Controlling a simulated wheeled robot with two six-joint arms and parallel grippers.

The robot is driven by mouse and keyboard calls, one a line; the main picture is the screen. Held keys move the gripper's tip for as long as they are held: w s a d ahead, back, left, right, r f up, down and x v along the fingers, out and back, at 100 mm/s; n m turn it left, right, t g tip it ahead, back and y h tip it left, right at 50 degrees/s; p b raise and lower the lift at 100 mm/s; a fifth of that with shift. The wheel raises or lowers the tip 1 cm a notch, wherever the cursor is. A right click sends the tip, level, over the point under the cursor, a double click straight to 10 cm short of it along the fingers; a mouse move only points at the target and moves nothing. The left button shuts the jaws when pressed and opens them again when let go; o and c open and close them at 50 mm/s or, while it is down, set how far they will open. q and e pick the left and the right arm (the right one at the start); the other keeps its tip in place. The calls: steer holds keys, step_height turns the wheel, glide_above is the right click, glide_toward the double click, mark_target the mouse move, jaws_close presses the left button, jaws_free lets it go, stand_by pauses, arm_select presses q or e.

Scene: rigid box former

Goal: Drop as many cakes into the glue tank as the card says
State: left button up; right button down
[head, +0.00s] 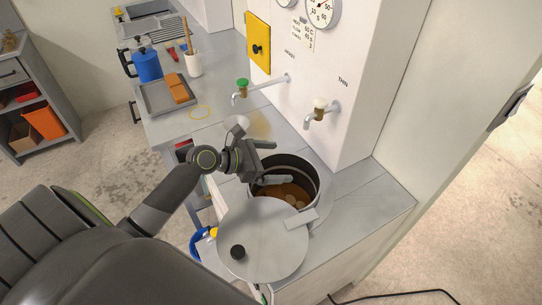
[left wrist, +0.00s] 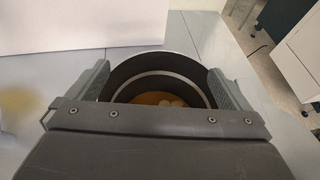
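The glue tank (head: 312,172) is a dark round pot set in the counter. It is open, with brown glue and a few pale round lumps inside; it also shows in the left wrist view (left wrist: 188,66). My left gripper (head: 280,163) is over the tank's near-left side, with its fingers wide apart and nothing between them. My right gripper is out of view.
A round grey lid (head: 265,225) with a black knob lies in front of the tank. Two taps, green (head: 242,84) and white (head: 320,104), stick out above the counter. A blue pot (head: 147,66) and a brush cup (head: 194,66) stand behind the tray.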

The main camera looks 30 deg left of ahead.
arm_select(q)
steer(key=v, duration=1.7)
steer(key=shift+s, duration=0.15)
steer(key=shift+a+r, duration=0.1)
steer(key=shift+a, duration=0.05)
stand_by(0.5)
